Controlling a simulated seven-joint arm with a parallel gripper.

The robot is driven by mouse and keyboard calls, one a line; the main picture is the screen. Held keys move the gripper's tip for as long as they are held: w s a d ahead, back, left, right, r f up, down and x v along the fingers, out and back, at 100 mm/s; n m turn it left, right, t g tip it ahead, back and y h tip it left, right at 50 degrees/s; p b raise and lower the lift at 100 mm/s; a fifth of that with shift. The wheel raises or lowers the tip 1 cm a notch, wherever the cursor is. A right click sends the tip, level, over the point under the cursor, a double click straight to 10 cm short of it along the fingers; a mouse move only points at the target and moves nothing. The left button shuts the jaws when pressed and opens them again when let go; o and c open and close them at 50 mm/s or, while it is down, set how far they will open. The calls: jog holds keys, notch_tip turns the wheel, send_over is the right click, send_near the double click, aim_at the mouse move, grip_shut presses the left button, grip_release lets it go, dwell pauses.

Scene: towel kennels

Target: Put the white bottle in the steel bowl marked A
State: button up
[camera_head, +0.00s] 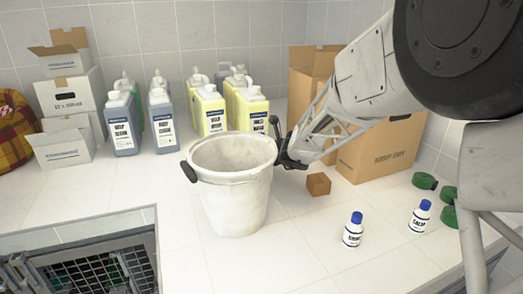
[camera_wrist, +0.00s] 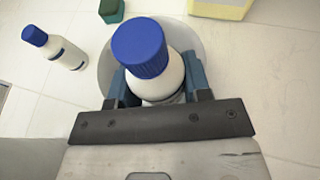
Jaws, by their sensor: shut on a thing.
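In the wrist view my gripper (camera_wrist: 158,88) is shut on a white bottle (camera_wrist: 160,88) with a blue cap, seen from above. Below the bottle is a round, pale grey shape (camera_wrist: 108,68), mostly hidden; I cannot tell for sure that it is the steel bowl, and no letter A shows. In the head view my gripper (camera_head: 287,155) is just behind and right of a white bucket (camera_head: 235,205), and the held bottle is hidden. Two other small white bottles with blue caps stand at the front right, one (camera_head: 353,232) left of the other (camera_head: 419,218).
Blue jugs (camera_head: 162,120) and yellow jugs (camera_head: 210,112) stand at the back. A brown block (camera_head: 318,184) lies right of the bucket, and green rolls (camera_head: 425,181) lie farther right. The wrist view shows another blue-capped bottle (camera_wrist: 62,51) and a green block (camera_wrist: 111,11).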

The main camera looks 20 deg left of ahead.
jog(key=o, duration=1.1)
jog(key=shift+c, duration=0.2)
jog(key=shift+r, duration=0.55)
jog(key=v, duration=1.2)
